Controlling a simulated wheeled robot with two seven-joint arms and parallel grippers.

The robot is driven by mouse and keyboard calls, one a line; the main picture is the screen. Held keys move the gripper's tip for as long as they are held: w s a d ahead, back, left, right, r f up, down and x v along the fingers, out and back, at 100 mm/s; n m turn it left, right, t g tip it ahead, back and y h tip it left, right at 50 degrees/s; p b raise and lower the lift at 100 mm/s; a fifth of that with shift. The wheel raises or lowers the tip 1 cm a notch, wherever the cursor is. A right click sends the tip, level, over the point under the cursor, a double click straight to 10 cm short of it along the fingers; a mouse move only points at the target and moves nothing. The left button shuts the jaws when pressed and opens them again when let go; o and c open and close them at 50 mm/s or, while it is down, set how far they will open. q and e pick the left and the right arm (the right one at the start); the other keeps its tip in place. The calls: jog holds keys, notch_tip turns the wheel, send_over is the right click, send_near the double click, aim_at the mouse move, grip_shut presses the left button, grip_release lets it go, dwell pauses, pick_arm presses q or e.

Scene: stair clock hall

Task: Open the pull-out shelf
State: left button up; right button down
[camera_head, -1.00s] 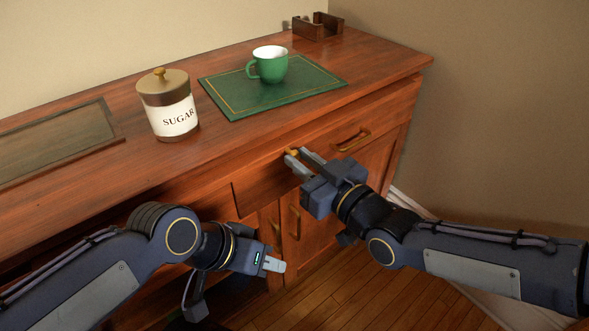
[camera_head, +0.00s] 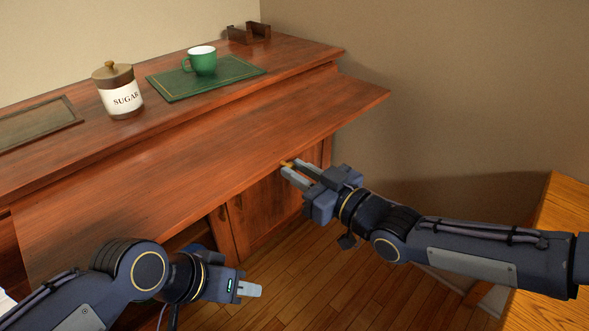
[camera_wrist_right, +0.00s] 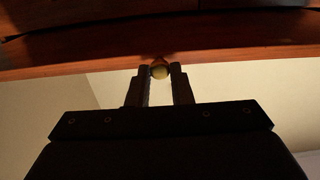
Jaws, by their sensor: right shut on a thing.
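The pull-out shelf (camera_head: 200,155) is a wide reddish-brown board that stands well out from the front of the wooden sideboard, below its top. Its small brass knob (camera_head: 287,163) is at the front edge. My right gripper (camera_head: 288,168) is shut on this knob. In the right wrist view the round knob (camera_wrist_right: 160,71) sits between the two fingers, under the shelf's edge (camera_wrist_right: 100,63). My left gripper (camera_head: 250,289) is empty in front of the sideboard, below the shelf and apart from it. Whether its fingers are parted cannot be made out.
On the sideboard top stand a sugar jar (camera_head: 119,92), a green mug (camera_head: 201,61) on a green mat (camera_head: 170,88), and a dark wooden holder (camera_head: 248,34). A lighter wooden surface (camera_head: 560,240) is at the right. The wooden floor (camera_head: 320,275) between is clear.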

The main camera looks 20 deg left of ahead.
jog(key=shift+s+d, duration=0.1)
jog(key=shift+d, duration=0.2)
jog(key=c, duration=1.3)
grip_release()
jog(key=p+v, duration=0.2)
jog(key=v, duration=0.5)
jog(key=shift+s+d, duration=0.15)
jog(key=shift+d, duration=0.2)
